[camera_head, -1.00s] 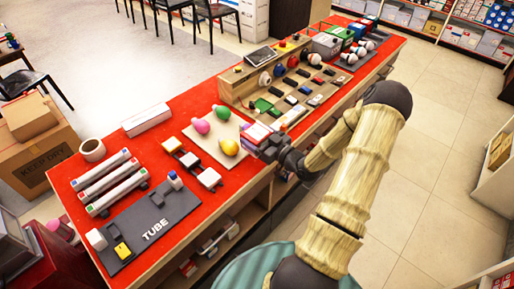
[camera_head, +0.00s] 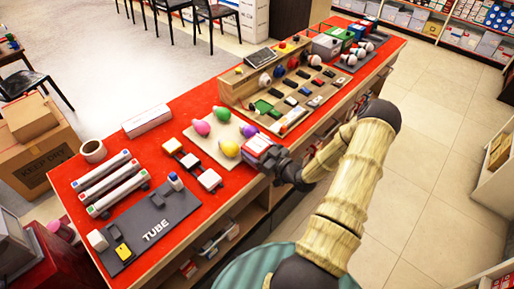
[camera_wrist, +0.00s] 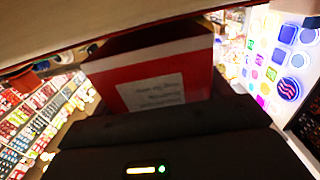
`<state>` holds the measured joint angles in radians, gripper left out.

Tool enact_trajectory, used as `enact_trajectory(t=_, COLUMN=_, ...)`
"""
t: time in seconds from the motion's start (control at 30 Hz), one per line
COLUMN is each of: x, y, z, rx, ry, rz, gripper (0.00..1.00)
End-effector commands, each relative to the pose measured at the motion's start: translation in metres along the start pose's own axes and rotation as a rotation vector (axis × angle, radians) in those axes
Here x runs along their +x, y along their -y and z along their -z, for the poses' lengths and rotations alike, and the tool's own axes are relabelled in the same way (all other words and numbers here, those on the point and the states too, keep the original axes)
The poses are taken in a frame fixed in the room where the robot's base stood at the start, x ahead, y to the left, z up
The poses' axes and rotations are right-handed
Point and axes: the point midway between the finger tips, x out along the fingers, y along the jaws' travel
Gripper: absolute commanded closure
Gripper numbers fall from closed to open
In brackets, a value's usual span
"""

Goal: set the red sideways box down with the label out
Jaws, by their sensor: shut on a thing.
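My gripper (camera_head: 273,158) is shut on a red box (camera_head: 257,145) at the near edge of the red-topped counter (camera_head: 120,145). In the wrist view the red box (camera_wrist: 150,72) fills the middle, in front of the dark jaws. Its face towards that camera is red with a white band and a pale label with printed text, too blurred to read. The box is beside the board of coloured bulbs (camera_head: 205,152). I cannot tell whether its underside touches the counter.
Pink, green, yellow and purple bulbs (camera_head: 249,130) stand close to the box. White switch-like blocks (camera_head: 210,179) and a grey TUBE board (camera_head: 135,232) lie to the left. A stepped wooden display (camera_head: 290,105) stands to the right. A bare red strip (camera_head: 235,192) runs along the near edge.

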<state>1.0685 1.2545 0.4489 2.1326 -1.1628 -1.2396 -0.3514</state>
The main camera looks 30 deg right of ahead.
Motion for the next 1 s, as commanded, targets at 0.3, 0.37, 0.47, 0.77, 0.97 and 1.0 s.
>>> enact_trajectory(t=0.3, x=0.0, y=0.0, z=-0.002, rx=0.001, ry=0.0, rz=0.0, gripper=0.03)
enact_trajectory(t=0.37, x=0.0, y=0.0, z=-0.002, rx=0.001, ry=0.0, rz=0.0, gripper=0.01)
enact_trajectory(t=0.47, x=0.0, y=0.0, z=-0.002, rx=0.001, ry=0.0, rz=0.0, gripper=0.01)
enact_trajectory(t=0.77, x=-0.006, y=-0.001, z=-0.001, rx=0.0, ry=0.001, rz=-0.002, gripper=0.01)
enact_trajectory(t=0.97, x=-0.037, y=-0.001, z=-0.002, rx=0.001, ry=0.002, rz=-0.003, gripper=0.01)
enact_trajectory(t=1.0, x=-0.046, y=-0.001, z=-0.002, rx=0.0, ry=0.002, rz=-0.004, gripper=0.01)
